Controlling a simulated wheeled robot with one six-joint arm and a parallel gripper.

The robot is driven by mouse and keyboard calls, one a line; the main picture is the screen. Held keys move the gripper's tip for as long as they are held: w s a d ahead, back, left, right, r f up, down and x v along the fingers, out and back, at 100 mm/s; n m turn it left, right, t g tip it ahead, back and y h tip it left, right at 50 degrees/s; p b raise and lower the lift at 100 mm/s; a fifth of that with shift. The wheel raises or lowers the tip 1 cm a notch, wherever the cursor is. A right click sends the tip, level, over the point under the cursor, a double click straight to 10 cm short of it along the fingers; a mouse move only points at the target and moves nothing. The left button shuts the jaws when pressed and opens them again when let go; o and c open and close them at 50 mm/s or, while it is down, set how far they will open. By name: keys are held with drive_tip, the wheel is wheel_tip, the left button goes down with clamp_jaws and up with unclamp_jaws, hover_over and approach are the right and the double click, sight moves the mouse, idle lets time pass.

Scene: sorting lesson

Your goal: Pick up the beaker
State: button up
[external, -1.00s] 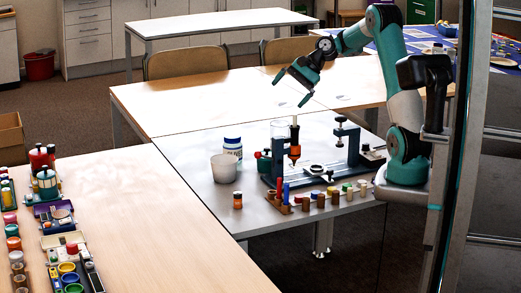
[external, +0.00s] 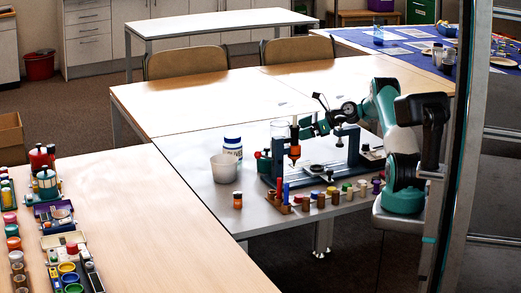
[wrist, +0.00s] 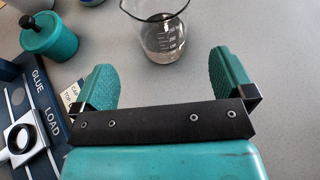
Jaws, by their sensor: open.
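The beaker (wrist: 160,38) is clear glass with white volume marks. It stands on the grey table, straight ahead of my gripper (wrist: 165,72) in the wrist view, with its top cut off by the picture edge. My gripper's two teal fingers are spread wide, and nothing is between them. The beaker sits beyond the fingertips, not touching them.
A blue rig (wrist: 38,112) with a metal ring and a lidded teal pot (wrist: 50,42) lie left of my gripper in the wrist view. Small coloured pieces line the front edge.

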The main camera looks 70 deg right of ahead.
drive_tip(key=x, duration=0.3)
drive_tip(key=b+x, duration=0.1)
drive_tip(key=x, duration=0.4)
drive_tip(key=shift+w+f, duration=0.1)
drive_tip(key=shift+f, duration=0.2)
drive_tip(key=c, duration=1)
